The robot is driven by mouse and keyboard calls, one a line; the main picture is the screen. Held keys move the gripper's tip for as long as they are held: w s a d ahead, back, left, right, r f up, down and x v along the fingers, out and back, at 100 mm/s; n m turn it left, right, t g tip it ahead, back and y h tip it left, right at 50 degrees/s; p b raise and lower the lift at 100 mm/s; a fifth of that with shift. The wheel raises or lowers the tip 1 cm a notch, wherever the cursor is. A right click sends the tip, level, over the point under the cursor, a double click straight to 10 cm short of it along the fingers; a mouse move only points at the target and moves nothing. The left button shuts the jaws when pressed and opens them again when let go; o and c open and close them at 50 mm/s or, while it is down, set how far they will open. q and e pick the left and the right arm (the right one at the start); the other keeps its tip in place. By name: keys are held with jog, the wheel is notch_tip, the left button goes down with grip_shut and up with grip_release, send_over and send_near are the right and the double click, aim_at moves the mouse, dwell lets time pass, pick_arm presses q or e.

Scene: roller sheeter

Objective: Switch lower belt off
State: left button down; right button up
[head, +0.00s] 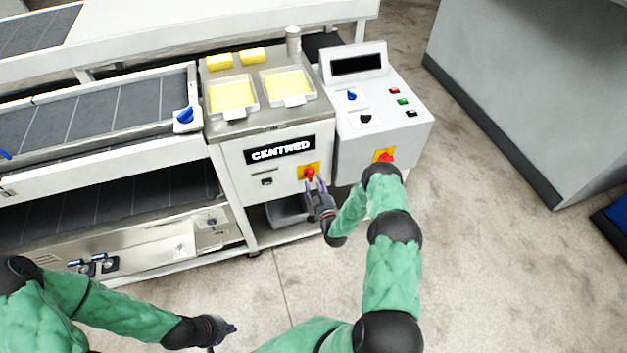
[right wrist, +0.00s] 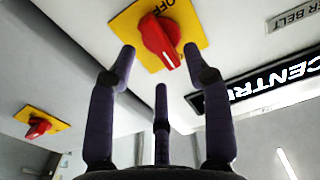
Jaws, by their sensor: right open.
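A red rotary knob on a yellow plate (head: 309,174) sits on the front of the sheeter, below the display reading CENTRED. In the right wrist view this red knob (right wrist: 160,40) shows close up, slanted, with "OFF" printed on its plate. A label ending in "ER BELT" (right wrist: 294,16) is beside it, its start cut off. My right gripper (head: 316,186) is open just in front of the knob. Its fingers (right wrist: 158,65) spread around the knob's near side, apparently without gripping it. My left gripper (head: 232,329) is low at the bottom, away from the machine; its opening is unclear.
A second red knob on yellow (head: 385,155) is on the control box, partly behind my right arm; it also shows in the wrist view (right wrist: 39,127). A grey bin (head: 287,211) sits below. Two belts (head: 100,112) extend left.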

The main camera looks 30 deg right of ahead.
aim_at(310, 174)
jog(key=shift+x, duration=1.5)
grip_shut()
